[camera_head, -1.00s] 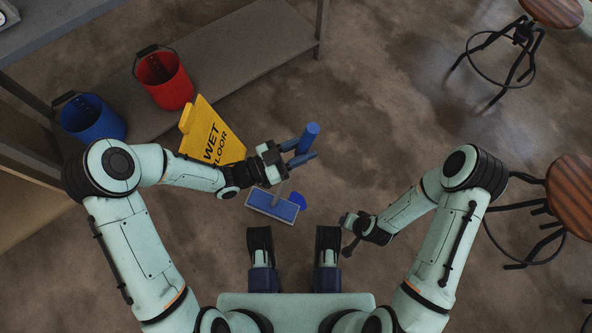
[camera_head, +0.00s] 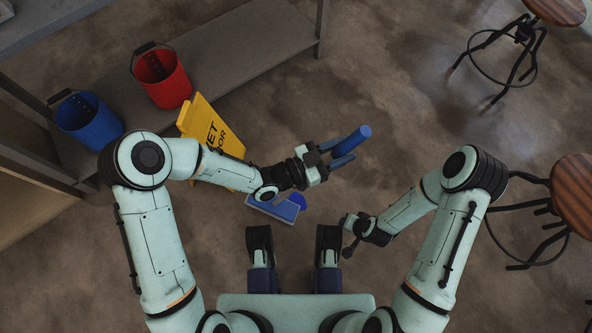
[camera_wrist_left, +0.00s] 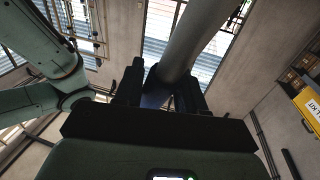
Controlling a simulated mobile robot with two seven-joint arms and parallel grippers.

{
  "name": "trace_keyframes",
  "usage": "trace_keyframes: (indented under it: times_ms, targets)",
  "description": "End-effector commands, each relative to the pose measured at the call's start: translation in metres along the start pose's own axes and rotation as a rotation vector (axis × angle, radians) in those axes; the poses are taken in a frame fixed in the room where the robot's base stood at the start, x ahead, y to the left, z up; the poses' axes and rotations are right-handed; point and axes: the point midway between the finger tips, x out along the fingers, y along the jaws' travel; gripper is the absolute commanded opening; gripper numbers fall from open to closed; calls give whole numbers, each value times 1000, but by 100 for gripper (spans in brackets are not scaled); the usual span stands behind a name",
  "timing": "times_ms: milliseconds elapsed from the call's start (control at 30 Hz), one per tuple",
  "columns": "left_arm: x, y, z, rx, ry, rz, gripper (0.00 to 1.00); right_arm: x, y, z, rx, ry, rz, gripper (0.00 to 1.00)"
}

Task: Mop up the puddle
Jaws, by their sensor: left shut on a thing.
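My left gripper (camera_head: 340,158) is shut on the blue mop handle (camera_head: 353,140). In the left wrist view the handle (camera_wrist_left: 195,40) rises between the two dark fingers. The flat blue-grey mop head (camera_head: 268,211) is on the floor, partly hidden by my left wrist. A small rounded blue patch (camera_head: 299,200) shows at its right edge; I cannot tell whether it is part of the mop. I cannot clearly make out the puddle on the mottled brown floor. My right gripper (camera_head: 348,238) hangs apart from the mop, and its jaws are too small to judge.
A yellow wet-floor sign (camera_head: 212,125) stands left, close behind my left forearm. Stools (camera_head: 575,195) stand at the right. The floor between shelf and stools is open.

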Motion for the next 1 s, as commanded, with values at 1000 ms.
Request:
trace_keyframes:
  times_ms: [1000]
  targets:
    - [-84, -54, 0, -14, -11, -13, 0, -2, 0, 0, 0, 0, 0, 43]
